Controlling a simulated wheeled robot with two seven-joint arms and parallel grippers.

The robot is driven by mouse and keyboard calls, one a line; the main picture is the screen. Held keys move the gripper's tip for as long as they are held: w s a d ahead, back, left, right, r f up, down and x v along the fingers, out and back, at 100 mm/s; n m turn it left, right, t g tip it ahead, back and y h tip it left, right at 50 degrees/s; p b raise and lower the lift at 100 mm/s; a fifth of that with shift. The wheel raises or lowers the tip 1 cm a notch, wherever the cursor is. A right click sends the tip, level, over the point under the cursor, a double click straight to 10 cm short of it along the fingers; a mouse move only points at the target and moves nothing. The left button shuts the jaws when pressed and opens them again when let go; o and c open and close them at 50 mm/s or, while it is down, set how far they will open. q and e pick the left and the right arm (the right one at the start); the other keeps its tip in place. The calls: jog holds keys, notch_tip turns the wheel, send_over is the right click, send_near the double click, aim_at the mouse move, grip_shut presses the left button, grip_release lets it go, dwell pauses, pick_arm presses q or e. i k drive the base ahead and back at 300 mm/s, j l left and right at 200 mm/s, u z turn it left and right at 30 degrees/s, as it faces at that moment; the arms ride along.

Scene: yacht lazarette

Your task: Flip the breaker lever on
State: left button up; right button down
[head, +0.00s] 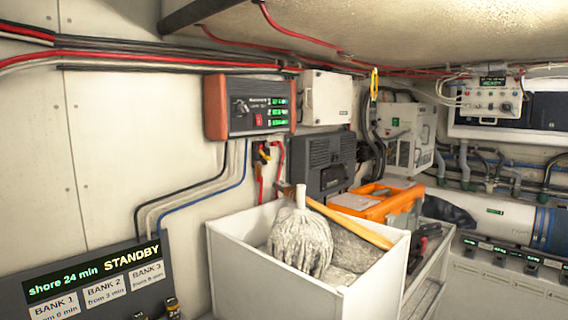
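A dark panel (100,262) at the lower left shows "shore 24 min STANDBY" above labels for BANK 1, BANK 2 and BANK 3. A wall unit with orange ends (250,105) has a black rotary knob (241,106), a red switch (258,120) and green displays. I cannot tell which part is the breaker lever or how it is set. Neither of my grippers is in view.
Cables run along the wall. A low counter (510,280) at right carries several small dark devices. The ceiling slopes low.

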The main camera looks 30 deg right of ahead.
aim_at(267, 157)
jog(key=z, duration=0.9)
